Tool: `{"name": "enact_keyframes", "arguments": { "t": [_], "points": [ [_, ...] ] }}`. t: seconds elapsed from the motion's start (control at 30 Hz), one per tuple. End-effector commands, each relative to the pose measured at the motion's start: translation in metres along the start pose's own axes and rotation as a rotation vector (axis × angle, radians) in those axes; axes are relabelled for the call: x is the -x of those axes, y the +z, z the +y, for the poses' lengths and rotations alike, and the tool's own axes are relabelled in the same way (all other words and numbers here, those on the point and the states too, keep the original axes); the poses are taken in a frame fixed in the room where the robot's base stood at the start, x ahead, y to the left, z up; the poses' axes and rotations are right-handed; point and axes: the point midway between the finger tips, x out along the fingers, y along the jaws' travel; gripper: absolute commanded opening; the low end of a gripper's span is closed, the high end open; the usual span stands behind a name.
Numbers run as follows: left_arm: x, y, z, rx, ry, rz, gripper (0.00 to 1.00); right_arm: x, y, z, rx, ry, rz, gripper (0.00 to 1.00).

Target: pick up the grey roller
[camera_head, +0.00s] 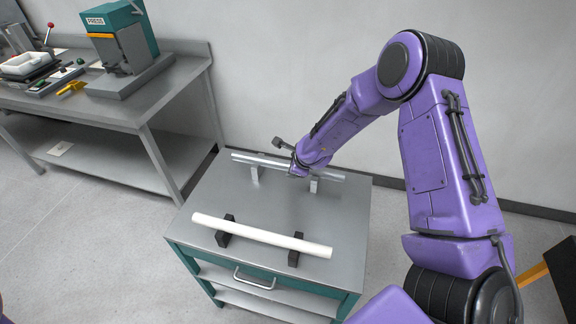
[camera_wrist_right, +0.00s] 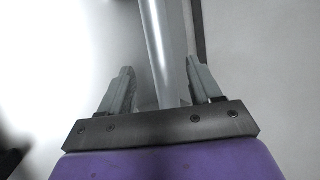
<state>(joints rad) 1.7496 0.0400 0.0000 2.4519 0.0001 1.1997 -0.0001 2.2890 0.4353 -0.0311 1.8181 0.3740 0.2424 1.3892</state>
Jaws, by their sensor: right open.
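The grey roller (camera_head: 252,159) lies across pale supports along the back of the cart top. My right arm reaches over it, and its wrist hides the roller's middle. In the right wrist view the grey roller (camera_wrist_right: 157,45) runs lengthwise between the two fingers of my right gripper (camera_wrist_right: 163,80). The fingers are open, with a gap to the roller on each side. In the head view the fingertips of my right gripper are hidden behind the wrist. My left gripper is not in view.
A white roller (camera_head: 262,234) rests on two black supports (camera_head: 225,231) at the front of the cart (camera_head: 188,214). A workbench (camera_head: 185,72) with a green press (camera_head: 121,32) and a white tray (camera_head: 28,63) stands at the left. A wall is close behind the cart. The cart's middle is clear.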

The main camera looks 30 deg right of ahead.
Motion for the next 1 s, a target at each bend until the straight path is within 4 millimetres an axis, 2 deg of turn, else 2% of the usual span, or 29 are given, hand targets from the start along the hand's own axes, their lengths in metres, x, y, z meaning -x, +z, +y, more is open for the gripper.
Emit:
{"name": "enact_keyframes", "arguments": {
  "t": [0.13,0.37,0.4,0.57,0.6,0.87,1.0],
  "points": [
    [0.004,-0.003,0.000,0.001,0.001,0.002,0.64,-0.024,0.002,0.000,0.005,0.003,0.002,0.64],
    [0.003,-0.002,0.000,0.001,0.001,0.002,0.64,-0.028,0.003,0.000,0.006,0.003,0.001,0.64],
    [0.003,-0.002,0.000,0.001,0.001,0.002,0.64,-0.028,0.003,0.000,0.006,0.003,0.001,0.60],
    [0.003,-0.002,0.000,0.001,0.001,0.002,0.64,-0.028,0.003,0.000,0.005,0.003,0.001,0.08],
    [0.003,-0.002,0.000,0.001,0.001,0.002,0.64,-0.028,0.002,0.000,0.005,0.003,0.001,0.03],
    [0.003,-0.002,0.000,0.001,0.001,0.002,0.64,-0.027,0.003,0.000,0.005,0.003,0.001,0.03],
    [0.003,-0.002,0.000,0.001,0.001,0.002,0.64,-0.020,0.006,-0.004,0.006,0.004,0.000,0.03]
  ]
}}
